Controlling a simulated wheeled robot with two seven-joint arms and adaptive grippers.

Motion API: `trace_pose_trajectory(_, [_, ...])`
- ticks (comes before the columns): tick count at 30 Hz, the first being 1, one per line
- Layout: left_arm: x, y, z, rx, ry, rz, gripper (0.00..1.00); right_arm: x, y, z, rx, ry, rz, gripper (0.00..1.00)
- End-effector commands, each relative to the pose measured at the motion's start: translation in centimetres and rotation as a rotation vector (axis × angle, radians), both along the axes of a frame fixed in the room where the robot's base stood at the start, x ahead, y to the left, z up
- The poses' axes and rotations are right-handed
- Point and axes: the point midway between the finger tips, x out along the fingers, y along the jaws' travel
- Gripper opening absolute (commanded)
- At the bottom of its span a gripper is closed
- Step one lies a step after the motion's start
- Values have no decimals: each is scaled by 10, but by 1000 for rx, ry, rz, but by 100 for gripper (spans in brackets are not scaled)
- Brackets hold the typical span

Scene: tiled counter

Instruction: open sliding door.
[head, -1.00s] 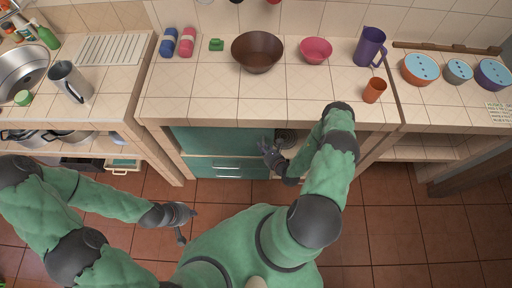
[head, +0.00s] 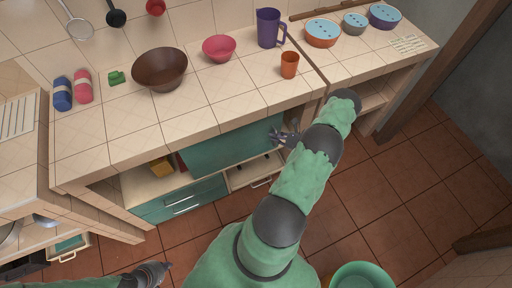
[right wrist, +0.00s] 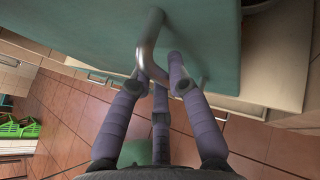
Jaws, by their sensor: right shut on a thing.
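The teal sliding door (head: 228,150) hangs under the tiled counter, over the right part of the cabinet opening. To its left the cabinet shelf is uncovered. My right gripper (head: 284,138) is at the door's right end. In the right wrist view the teal door (right wrist: 85,25) fills the top, and its curved metal handle (right wrist: 151,38) passes between the purple fingers of my right gripper (right wrist: 160,78), which are shut on it. My left gripper (head: 154,271) is low at the bottom left, away from the cabinet; its finger opening is unclear.
Teal drawers (head: 180,203) with metal handles sit below the door. A yellow thing (head: 162,166) shows inside the uncovered part. On the counter stand a brown bowl (head: 160,70), a pink bowl (head: 219,48), a purple jug (head: 269,28) and an orange cup (head: 290,65).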

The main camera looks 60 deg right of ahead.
Motion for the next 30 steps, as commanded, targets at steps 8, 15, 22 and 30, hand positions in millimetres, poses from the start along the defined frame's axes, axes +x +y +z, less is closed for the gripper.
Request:
trace_pose_trajectory(8, [0, 0, -32, 0, 0, 0, 0, -32, -52, -4, -3, -1, 0, 0])
trace_pose_trajectory(15, [0, 0, -40, 0, 0, 0, 0, -43, -70, -1, 0, -1, 0, 0])
trace_pose_trajectory(22, [0, 0, -40, 0, 0, 0, 0, -44, -72, 0, 1, -2, 1, 0])
trace_pose_trajectory(30, [0, 0, -40, 0, 0, 0, 0, -43, -72, 0, 0, -3, 0, 30])
